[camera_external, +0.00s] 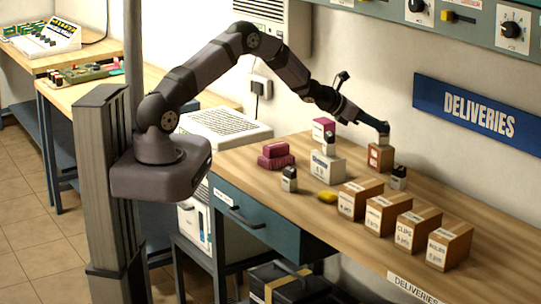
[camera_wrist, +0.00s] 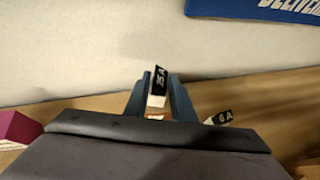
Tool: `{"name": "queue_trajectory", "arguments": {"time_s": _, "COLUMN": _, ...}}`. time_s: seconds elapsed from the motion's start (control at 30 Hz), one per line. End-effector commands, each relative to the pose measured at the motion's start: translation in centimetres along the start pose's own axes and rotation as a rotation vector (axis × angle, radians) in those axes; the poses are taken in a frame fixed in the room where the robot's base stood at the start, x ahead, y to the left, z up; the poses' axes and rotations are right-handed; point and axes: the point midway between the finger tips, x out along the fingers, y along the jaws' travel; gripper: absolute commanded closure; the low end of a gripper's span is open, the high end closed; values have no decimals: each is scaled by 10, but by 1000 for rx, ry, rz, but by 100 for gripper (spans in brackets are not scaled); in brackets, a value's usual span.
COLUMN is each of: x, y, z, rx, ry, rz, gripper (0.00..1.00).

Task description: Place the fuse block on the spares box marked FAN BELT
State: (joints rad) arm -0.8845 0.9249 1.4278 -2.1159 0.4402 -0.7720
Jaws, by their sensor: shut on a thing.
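My gripper (camera_external: 384,131) is shut on a fuse block (camera_wrist: 158,86) with a black top, whose label seems to read 25 A in the wrist view. In the outside view the held block (camera_external: 384,139) is directly over a small brown box (camera_external: 380,159) at the wall side of the bench. I cannot tell whether the block touches that box. The fingers (camera_wrist: 160,95) stand on both sides of the block in the wrist view. No label reading FAN BELT is legible; the brown box's label is too small to read.
Several cardboard boxes (camera_external: 404,232) line the front edge. A yellow object (camera_external: 326,197) and maroon stack (camera_external: 276,156) lie left.

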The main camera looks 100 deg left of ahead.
Motion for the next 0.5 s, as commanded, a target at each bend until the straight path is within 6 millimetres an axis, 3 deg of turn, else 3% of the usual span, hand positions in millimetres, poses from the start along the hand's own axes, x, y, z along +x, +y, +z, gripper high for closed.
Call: {"name": "queue_trajectory", "arguments": {"time_s": 0.5, "x": 4, "y": 0, "z": -7, "rx": 1, "ry": -3, "rz": 0, "gripper": 100}}
